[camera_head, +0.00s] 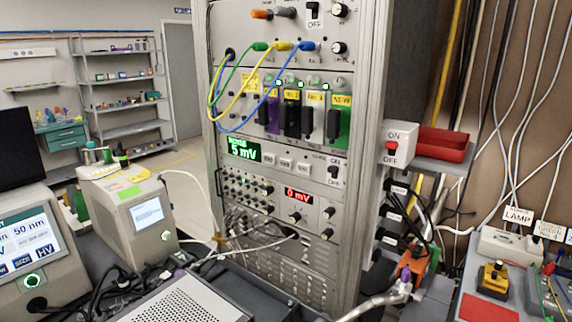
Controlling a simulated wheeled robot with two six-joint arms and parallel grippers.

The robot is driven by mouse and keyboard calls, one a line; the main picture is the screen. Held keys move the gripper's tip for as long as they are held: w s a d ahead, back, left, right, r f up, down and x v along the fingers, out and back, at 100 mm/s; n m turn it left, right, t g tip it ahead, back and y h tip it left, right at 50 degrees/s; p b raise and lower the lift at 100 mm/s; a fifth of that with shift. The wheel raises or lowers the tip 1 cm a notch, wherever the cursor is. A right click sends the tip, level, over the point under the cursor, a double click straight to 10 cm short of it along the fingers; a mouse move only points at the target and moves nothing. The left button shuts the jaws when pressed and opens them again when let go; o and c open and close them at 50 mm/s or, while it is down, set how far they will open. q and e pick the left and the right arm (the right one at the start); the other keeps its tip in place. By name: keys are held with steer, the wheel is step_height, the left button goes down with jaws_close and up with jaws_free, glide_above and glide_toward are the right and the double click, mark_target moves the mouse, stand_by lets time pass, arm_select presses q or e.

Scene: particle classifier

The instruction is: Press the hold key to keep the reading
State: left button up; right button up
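A meter (243,150) in the tall rack has a green lit display with small text above "5 mV". A row of small pale keys (285,163) sits to the right of the display, on the same panel. Their labels are too small to read, so I cannot tell which one is the hold key. An ON/OFF switch (334,172) is at the panel's right end. Neither of my grippers can be made out in this view, and nothing is seen touching the keys.
Yellow, green and blue cables (238,100) loop in front of the upper rack. A red 0 mV display (298,195) sits below the meter. A beige instrument (135,215) stands left of the rack. A red tray (440,144) and several hanging cables are at right.

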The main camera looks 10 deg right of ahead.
jaws_close()
steer(key=shift+d, duration=0.2)
stand_by(1.1)
